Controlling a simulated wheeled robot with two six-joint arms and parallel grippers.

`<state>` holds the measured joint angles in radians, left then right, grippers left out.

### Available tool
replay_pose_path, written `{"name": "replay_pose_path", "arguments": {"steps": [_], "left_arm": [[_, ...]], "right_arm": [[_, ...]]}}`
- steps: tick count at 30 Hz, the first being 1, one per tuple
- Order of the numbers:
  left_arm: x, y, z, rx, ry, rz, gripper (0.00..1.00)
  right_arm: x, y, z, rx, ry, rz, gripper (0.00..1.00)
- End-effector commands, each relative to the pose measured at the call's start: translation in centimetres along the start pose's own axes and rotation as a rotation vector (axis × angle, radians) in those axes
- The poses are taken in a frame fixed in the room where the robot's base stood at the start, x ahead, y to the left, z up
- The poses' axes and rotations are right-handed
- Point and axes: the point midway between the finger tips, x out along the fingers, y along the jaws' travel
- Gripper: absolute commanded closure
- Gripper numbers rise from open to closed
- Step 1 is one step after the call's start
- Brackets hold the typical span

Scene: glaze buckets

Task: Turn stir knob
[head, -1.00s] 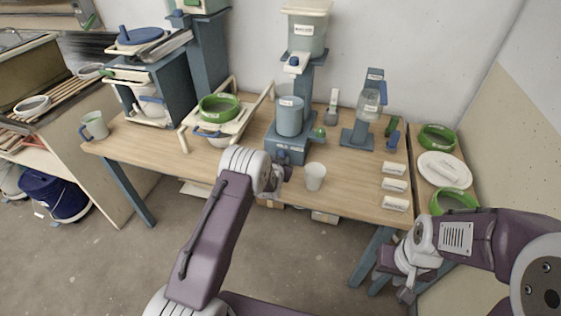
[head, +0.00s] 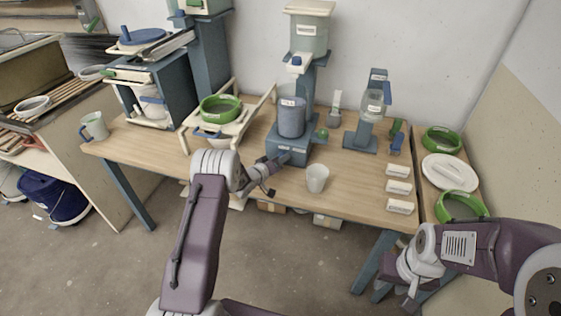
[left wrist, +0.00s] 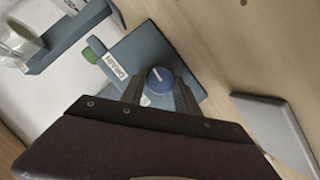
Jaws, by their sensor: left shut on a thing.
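The stir knob (left wrist: 160,79) is a round blue knob with a white line on its face. In the left wrist view it sits on the blue base (left wrist: 145,45) of a stand, between the two dark fingers of my left gripper (left wrist: 159,84), which is shut on it. In the head view, my left gripper (head: 270,178) is at the front left of the blue base (head: 289,148); I cannot make out the knob there. A blue-grey bucket (head: 291,118) stands on this base. My right gripper (head: 411,296) hangs at the lower right, away from the stand; its fingers are unclear.
A green knob (left wrist: 91,54) and a drain label (left wrist: 114,67) are on the same base. A white cup (head: 317,178) stands just right of my left gripper. Several white labelled blocks (head: 398,187) lie farther right. A sieve frame with a green ring (head: 220,108) stands left.

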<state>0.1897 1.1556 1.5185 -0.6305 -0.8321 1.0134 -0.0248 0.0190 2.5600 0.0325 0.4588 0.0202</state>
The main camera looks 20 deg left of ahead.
Motion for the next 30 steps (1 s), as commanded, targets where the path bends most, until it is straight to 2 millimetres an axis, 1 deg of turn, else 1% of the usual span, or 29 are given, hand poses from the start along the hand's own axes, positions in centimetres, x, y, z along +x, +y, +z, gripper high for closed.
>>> {"name": "replay_pose_path", "arguments": {"steps": [5, 8, 15, 18, 21, 25, 30], "left_arm": [[0.2, -0.6, 0.2, -0.152, 0.001, 0.068, 1.0], [0.3, -0.9, 0.4, -0.234, 0.0, 0.107, 1.0], [0.5, -1.3, 0.8, -0.409, -0.003, 0.185, 1.0], [0.5, -1.3, 0.7, -0.467, -0.004, 0.212, 1.0], [0.4, -1.2, 0.6, -0.515, -0.007, 0.232, 1.0], [0.3, -1.0, 0.5, -0.562, -0.009, 0.251, 1.0], [0.2, -0.8, 0.2, -0.6, -0.01, 0.266, 1.0]], "right_arm": [[1.9, 0.0, 0.2, 0.0, 0.0, 0.0, 0.64], [3.8, 0.1, 0.4, 0.0, 0.0, 0.0, 0.64], [9.9, 0.2, 1.0, 0.0, 0.0, 0.0, 0.64], [12.3, 0.2, 1.3, 0.0, 0.0, 0.0, 0.64], [14.2, 0.3, 1.5, 0.0, 0.0, 0.0, 0.64], [15.9, 0.3, 1.6, 0.0, 0.0, 0.0, 0.64], [17.1, 0.3, 1.8, 0.0, 0.0, 0.0, 0.64]]}}
